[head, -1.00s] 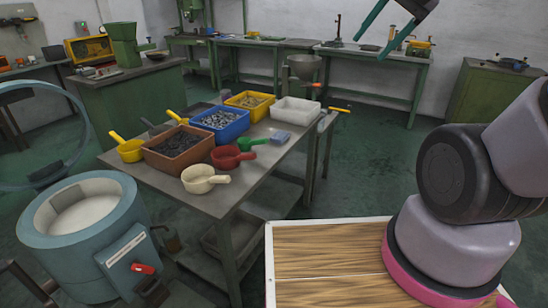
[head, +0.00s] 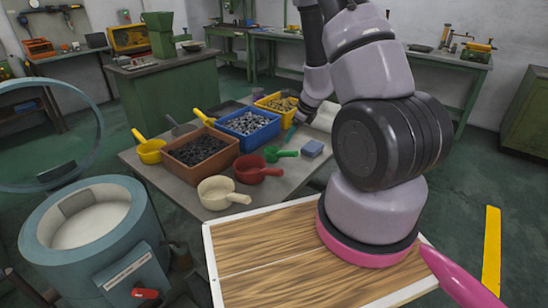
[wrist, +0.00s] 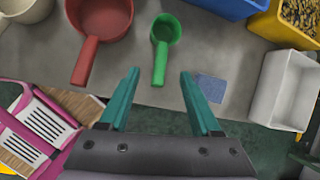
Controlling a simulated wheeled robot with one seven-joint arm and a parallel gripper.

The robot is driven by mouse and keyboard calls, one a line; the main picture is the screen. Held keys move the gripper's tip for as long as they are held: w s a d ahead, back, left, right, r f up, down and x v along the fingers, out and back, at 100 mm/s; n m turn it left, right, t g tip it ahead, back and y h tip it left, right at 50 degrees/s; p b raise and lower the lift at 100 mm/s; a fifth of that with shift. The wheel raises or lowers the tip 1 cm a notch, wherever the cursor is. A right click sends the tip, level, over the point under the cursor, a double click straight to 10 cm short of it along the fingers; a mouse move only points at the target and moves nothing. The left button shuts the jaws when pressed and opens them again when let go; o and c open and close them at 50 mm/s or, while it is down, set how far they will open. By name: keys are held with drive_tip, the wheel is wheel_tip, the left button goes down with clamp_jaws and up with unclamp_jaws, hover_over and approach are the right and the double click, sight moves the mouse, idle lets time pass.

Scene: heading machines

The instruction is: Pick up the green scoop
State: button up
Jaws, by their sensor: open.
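In the head view my gripper (head: 291,131) hangs above the table near the scoop, partly hidden by my arm. I cannot tell its exact height.
Bins in brown (head: 200,150), blue (head: 247,129) and yellow (head: 283,101) stand behind the scoops. A cream scoop (head: 220,193) sits at the front edge, a yellow one (head: 151,150) at left. A white bin (wrist: 284,88) is right of the green scoop in the wrist view.

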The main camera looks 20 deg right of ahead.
sight(287, 154)
drive_tip(key=f, duration=0.1)
drive_tip(key=d+f, duration=0.1)
drive_tip(key=f+m, duration=0.1)
drive_tip(key=shift+s+d+h, duration=0.3)
drive_tip(key=shift+d, duration=0.05)
drive_tip(key=x, duration=0.4)
drive_tip(key=shift+f, duration=0.35)
drive_tip(key=shift+w+a+x, duration=0.1)
drive_tip(key=shift+a+x, duration=0.15)
drive_tip(key=shift+x, duration=1.15)
drive_tip(key=shift+w+a+x, duration=0.1)
drive_tip(key=shift+a+x, duration=0.1)
drive_tip(key=shift+x, duration=1.25)
drive_tip(key=shift+r, duration=0.15)
clamp_jaws()
